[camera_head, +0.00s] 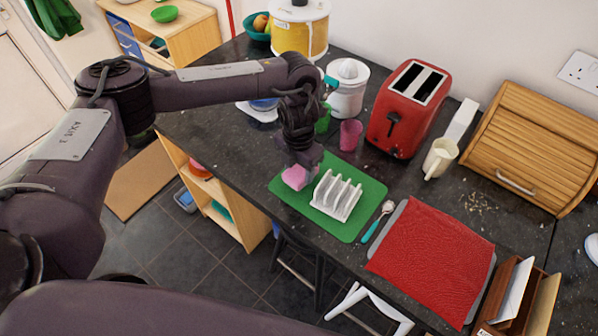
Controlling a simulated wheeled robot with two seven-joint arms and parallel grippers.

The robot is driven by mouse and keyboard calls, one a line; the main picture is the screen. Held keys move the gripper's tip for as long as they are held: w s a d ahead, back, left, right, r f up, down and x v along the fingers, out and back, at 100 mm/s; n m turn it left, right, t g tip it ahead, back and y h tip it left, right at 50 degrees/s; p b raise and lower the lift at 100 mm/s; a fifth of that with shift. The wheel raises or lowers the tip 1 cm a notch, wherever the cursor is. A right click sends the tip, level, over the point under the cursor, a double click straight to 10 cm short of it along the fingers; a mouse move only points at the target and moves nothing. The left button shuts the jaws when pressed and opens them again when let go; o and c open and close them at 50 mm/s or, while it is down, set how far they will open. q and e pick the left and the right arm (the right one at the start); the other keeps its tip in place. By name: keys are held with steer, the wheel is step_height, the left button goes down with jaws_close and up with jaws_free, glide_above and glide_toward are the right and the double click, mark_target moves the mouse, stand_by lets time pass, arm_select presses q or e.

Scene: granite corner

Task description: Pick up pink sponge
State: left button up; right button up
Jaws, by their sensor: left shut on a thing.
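The pink sponge (295,178) is at the left end of the green mat (346,228) on the dark counter. My left gripper (297,164) reaches down from above and is shut on the sponge. The fingers partly cover the sponge's upper side. I cannot tell whether the sponge still touches the mat. My right gripper is not in view.
A white toast rack (337,196) stands on the mat just right of the sponge. Behind are a pink cup (350,135), a white juicer (347,88) and a red toaster (408,108). A spoon (377,222) and a red cloth (433,258) lie to the right.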

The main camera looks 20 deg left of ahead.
mark_target(299, 172)
arm_select(q)
step_height(299, 172, up, 18)
steer(key=shift+r+b, duration=0.15)
steer(key=shift+b, duration=0.15)
steer(key=o, duration=0.4)
steer(key=c, duration=0.3)
